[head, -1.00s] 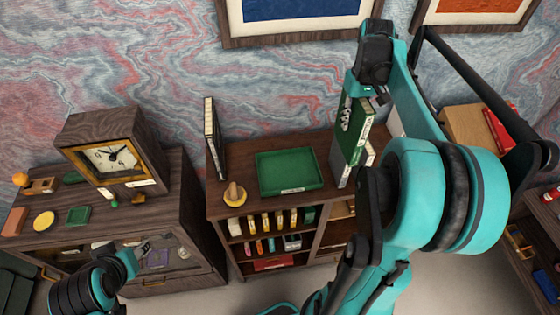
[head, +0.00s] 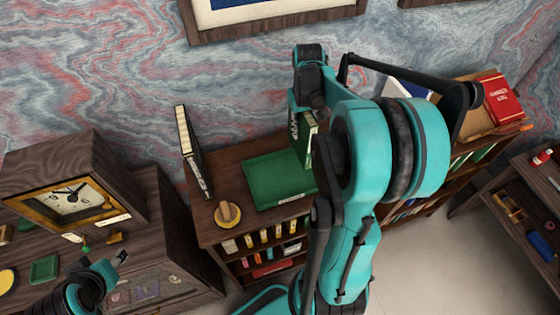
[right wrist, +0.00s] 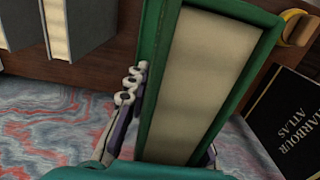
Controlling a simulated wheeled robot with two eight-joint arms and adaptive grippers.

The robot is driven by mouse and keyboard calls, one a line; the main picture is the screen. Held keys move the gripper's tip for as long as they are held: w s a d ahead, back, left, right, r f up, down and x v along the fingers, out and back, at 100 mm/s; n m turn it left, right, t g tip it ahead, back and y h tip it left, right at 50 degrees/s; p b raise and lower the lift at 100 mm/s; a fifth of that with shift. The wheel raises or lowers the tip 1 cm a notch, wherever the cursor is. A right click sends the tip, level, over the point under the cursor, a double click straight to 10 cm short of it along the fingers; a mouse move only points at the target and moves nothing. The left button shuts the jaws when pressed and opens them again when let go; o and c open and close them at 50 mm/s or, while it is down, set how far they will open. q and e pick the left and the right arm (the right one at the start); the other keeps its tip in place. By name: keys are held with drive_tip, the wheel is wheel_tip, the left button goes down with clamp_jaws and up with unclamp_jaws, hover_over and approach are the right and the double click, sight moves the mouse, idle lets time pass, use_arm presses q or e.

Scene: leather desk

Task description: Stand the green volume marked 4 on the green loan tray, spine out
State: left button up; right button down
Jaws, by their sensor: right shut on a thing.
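The green volume (head: 304,143) is upright in my right gripper (head: 310,105), at the back right of the green loan tray (head: 262,201). It overlaps the tray's right end in the head view; I cannot tell its height above it. In the right wrist view the volume (right wrist: 205,85) shows its pale page block and green cover edges, with gripper fingers on both sides. Its number is not readable. My left gripper (head: 121,258) is low at the left, near the clock cabinet, too small to judge its opening.
The tray is on a dark wooden bookcase. A black book (head: 194,150) stands left of the tray, with a round wooden-knobbed yellow object (head: 228,213) in front. A clock (head: 70,197) stands further left. A red book (head: 500,100) is at the far right.

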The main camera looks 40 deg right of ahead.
drive_tip(key=a+f, duration=0.7)
drive_tip(key=f, duration=0.1)
drive_tip(key=shift+a+f, duration=0.2)
drive_tip(key=shift+a, duration=0.1)
drive_tip(key=shift+s, duration=0.15)
drive_tip(key=shift+f, duration=0.1)
drive_tip(key=c, duration=1.3)
unclamp_jaws()
